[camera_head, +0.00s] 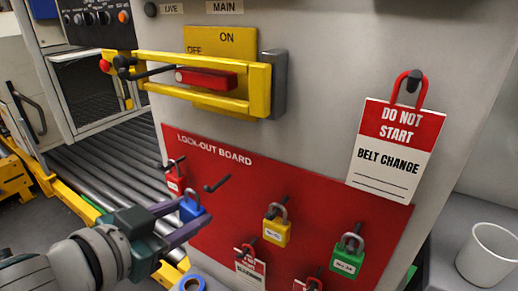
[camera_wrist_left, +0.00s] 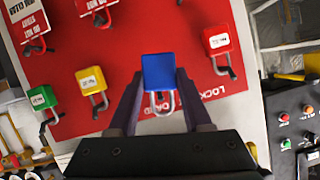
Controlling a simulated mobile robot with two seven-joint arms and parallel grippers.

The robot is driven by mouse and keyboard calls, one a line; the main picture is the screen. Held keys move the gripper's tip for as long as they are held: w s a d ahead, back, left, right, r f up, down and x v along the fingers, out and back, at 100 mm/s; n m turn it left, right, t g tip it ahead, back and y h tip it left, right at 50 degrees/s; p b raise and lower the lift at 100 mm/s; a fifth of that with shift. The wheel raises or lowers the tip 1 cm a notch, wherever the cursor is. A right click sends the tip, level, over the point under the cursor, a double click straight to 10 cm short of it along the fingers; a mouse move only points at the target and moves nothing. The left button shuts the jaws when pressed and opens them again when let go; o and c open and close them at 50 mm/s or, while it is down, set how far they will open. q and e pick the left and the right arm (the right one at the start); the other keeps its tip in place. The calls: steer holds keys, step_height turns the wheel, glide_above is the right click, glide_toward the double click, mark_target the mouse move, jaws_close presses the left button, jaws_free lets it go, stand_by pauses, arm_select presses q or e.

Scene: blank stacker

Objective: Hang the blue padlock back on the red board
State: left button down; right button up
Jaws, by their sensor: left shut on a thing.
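The blue padlock (camera_head: 192,208) is between the fingers of my left gripper (camera_head: 194,214), in front of the red lock-out board (camera_head: 225,160). In the left wrist view the blue padlock (camera_wrist_left: 158,72) sits between both fingertips, with its metal shackle (camera_wrist_left: 161,103) toward the gripper's palm. In the head view a bare black peg (camera_head: 217,184) sticks out of the board just right of and above the padlock. The padlock's shackle appears clear of this peg. My right gripper is not in view.
A red padlock (camera_head: 175,180), a yellow padlock (camera_head: 276,230) and a green padlock (camera_head: 347,256) hang on other pegs. A red-shackled tag (camera_head: 392,150) hangs at upper right. A yellow bar frame (camera_head: 190,82) juts out above the board. A white cup (camera_head: 486,255) stands at right.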

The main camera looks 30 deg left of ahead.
arm_select(q)
steer(key=shift+w+d+f+b, duration=0.15)
steer(key=shift+w+b, duration=0.5)
steer(key=shift+w, duration=1.35)
steer(key=shift+w+f+b, duration=0.5)
steer(key=shift+w+f, duration=0.15)
steer(key=shift+w, duration=0.1)
steer(key=shift+c, duration=1.3)
jaws_free()
